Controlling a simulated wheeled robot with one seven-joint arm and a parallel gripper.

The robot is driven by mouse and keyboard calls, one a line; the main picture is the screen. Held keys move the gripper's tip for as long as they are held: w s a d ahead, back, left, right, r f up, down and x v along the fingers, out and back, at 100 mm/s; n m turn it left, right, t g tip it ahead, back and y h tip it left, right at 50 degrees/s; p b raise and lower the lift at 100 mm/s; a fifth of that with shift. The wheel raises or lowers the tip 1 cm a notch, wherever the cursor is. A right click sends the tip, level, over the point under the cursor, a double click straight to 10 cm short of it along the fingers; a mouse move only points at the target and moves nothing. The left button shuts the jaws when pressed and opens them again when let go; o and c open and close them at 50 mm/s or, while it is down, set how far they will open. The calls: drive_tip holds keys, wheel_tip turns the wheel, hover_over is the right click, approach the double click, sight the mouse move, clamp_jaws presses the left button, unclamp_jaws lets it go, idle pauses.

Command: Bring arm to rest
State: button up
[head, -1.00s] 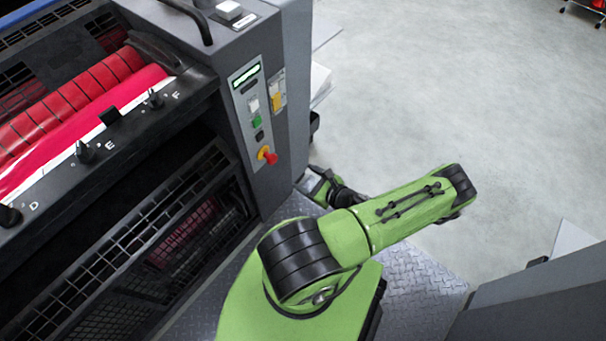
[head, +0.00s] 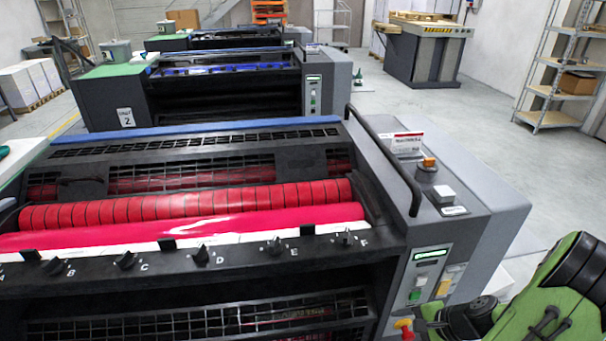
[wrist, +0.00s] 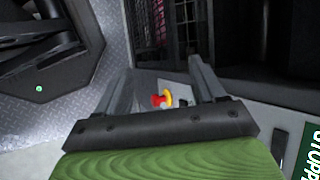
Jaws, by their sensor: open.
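My green arm (head: 555,305) is at the lower right of the head view, folded beside the control panel end of the near printing press. Its lower part is cut off by the picture edge, and I cannot make out the fingers there. In the wrist view, my gripper (wrist: 161,63) shows two grey fingers spread wide apart with nothing held between them. Beyond the fingers is the press's red stop button with a yellow collar (wrist: 160,101). I cannot tell how far the fingertips are from it.
The near press (head: 200,265) carries red rollers (head: 190,205) and a row of black knobs. Its control panel (head: 425,275) is close to my arm. More presses (head: 215,90) stand behind. A metal shelf (head: 560,85) is at the right. Grey floor (head: 480,130) is clear at the right.

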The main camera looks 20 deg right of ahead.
drive_tip(key=w+a+r+n+g+h+p, duration=0.2)
drive_tip(key=a+r+n, duration=0.45)
drive_tip(key=r, duration=0.35)
drive_tip(key=w+a+r+n+g+h+p, duration=0.1)
drive_tip(key=a+r+n, duration=0.5)
drive_tip(key=r, duration=0.4)
drive_tip(key=s+a+r+n+t+h+p, duration=0.1)
drive_tip(key=s+a+r+n+t+p, duration=0.1)
drive_tip(key=s+a+r+n, duration=0.4)
drive_tip(key=s+a+r+p, duration=0.1)
drive_tip(key=s+a+r, duration=0.2)
drive_tip(key=r, duration=0.3)
drive_tip(key=shift+a, duration=0.55)
